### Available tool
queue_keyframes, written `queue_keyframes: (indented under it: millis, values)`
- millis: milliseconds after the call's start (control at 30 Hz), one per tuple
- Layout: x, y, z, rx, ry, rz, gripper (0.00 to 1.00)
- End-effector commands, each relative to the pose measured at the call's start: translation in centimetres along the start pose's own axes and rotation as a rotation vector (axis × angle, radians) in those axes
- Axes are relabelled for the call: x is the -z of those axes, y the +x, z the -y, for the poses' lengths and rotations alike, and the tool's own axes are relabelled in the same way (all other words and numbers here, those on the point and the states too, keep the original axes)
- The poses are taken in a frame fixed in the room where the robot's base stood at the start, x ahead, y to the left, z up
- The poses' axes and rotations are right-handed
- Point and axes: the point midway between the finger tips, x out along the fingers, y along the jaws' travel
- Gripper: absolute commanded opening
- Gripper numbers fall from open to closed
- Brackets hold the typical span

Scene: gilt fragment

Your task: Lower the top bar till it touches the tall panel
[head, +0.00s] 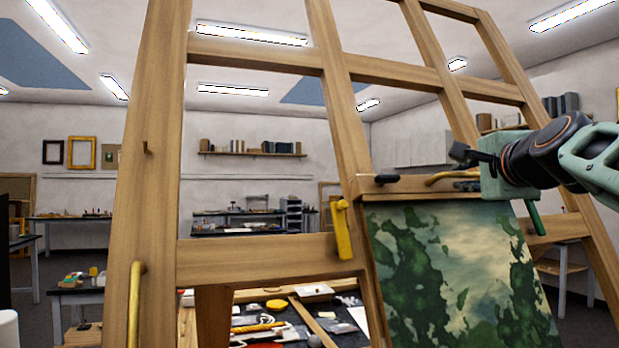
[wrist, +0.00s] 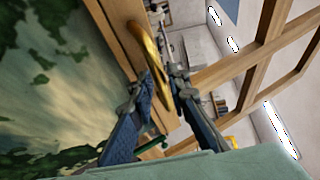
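The top bar (head: 405,188) is a wooden crosspiece with a curved brass handle (head: 450,177). It lies along the top edge of the tall panel (head: 440,275), a green and cream painting on a large wooden easel. I cannot tell whether a thin gap separates bar and panel. My gripper (head: 461,170) is at the right part of the bar, by the handle. In the wrist view, my fingers (wrist: 163,77) are apart, with the brass handle (wrist: 150,50) running between or just beyond their tips. The tall panel (wrist: 45,85) fills the left there.
The easel frame (head: 150,180) has wide uprights and crossbars around the panel. A yellow lever (head: 343,228) sits on its middle upright, a yellow handle (head: 135,305) at lower left. A dark knob (head: 386,179) is on the bar, left of the brass handle. A cluttered table (head: 270,320) stands behind.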

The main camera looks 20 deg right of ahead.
Motion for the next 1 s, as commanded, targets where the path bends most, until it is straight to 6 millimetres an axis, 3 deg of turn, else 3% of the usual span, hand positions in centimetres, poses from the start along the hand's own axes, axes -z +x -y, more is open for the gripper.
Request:
queue_keyframes:
  millis: [600,1000]
  values:
    - [0.1,-10.0,0.1,0.002,0.001,-0.002,0.16]
    - [0.0,-11.2,0.0,-0.001,0.001,-0.001,0.16]
